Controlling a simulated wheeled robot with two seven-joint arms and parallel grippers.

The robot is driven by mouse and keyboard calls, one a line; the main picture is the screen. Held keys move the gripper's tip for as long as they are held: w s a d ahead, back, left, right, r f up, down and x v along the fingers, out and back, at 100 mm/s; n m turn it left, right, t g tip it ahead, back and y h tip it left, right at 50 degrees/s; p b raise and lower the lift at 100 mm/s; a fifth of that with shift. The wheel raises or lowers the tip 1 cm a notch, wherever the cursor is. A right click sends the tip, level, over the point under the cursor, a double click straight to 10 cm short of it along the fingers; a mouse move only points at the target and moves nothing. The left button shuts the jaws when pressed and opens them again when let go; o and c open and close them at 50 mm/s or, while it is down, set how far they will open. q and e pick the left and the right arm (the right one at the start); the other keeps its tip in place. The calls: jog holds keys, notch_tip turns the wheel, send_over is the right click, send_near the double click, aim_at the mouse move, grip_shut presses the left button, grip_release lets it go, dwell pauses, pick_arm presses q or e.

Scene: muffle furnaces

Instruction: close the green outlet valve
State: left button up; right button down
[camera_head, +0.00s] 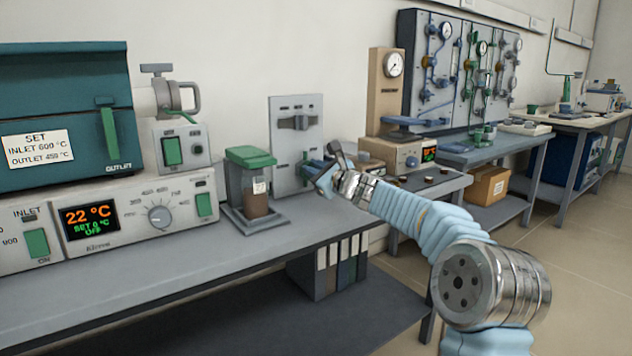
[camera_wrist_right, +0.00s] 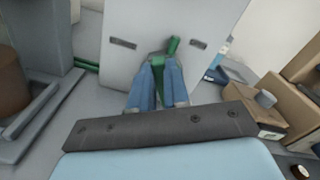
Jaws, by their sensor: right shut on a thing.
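The green valve handle (camera_wrist_right: 172,46) sticks up in front of a grey upright panel (camera_wrist_right: 140,20) in the right wrist view. My right gripper (camera_wrist_right: 161,88) is shut on the green valve, its two blue fingers on either side of the green part. In the head view, the right gripper (camera_head: 318,176) reaches in from the right to the lower part of the same panel (camera_head: 297,148). There the fingers and wrist hide most of the valve. A green pipe (camera_wrist_right: 86,65) runs to the left of the panel. My left gripper is not in view.
A green-lidded container (camera_head: 251,185) with brown content stands left of the panel on the grey bench (camera_head: 150,262). A furnace controller (camera_head: 140,217) reading 22 °C stands further left. A beige box (camera_wrist_right: 285,100) is right of the gripper.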

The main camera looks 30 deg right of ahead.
jog(key=n+b, duration=0.2)
jog(key=f+n+b, duration=0.1)
jog(key=shift+a+n, duration=0.3)
jog(key=shift+n, duration=0.1)
jog(key=n+b, duration=0.2)
jog(key=shift+a+f+n, duration=0.1)
jog(key=shift+f+n, duration=0.05)
jog(key=shift+n, duration=0.25)
jog(key=n+b, duration=0.2)
jog(key=n, duration=0.1)
jog(key=shift+a+f+b, duration=0.15)
jog(key=shift+f+b, duration=0.05)
jog(key=shift+b, duration=0.1)
jog(key=shift+f+n+b, duration=0.1)
jog(key=shift+n+b, duration=0.55)
jog(key=shift+n, duration=0.55)
jog(key=c, duration=1.1)
grip_release()
